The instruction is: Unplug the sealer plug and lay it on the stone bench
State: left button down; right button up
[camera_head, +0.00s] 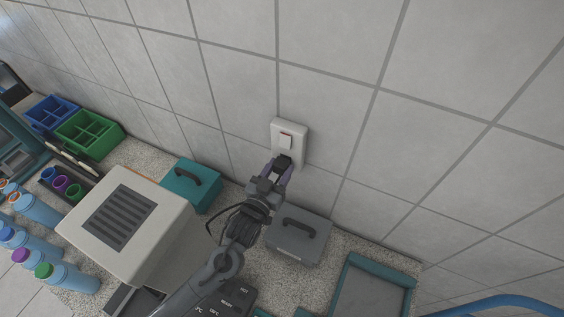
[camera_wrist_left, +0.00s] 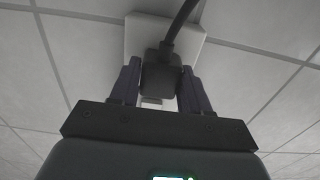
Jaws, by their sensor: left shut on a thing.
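The black sealer plug (camera_head: 284,161) is at the lower part of the white wall socket (camera_head: 289,130), below its reddish switch. In the left wrist view the plug (camera_wrist_left: 161,72) sits between the two fingers, with its black cable (camera_wrist_left: 181,22) running up out of the picture. My left gripper (camera_head: 281,169) is shut on the plug, close against the wall. The socket plate (camera_wrist_left: 192,48) is right behind the plug in the wrist view; whether the pins are in the socket is hidden. The speckled stone bench (camera_head: 338,246) lies below. My right gripper is not in view.
A grey case (camera_head: 297,240) and a teal case (camera_head: 191,186) stand on the bench near the wall. A white vented machine (camera_head: 125,225) stands to the left. A teal-edged tray (camera_head: 374,289) lies at right. Bare bench shows between the grey case and tray.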

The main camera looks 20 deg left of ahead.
aim_at(278, 171)
pick_arm(q)
jog(key=shift+s+a+r+p, duration=0.15)
jog(key=shift+s+p, duration=0.6)
jog(key=shift+s, duration=0.9)
jog(key=shift+s+p, duration=0.35)
jog(key=shift+s, duration=0.45)
jog(key=shift+a, duration=0.1)
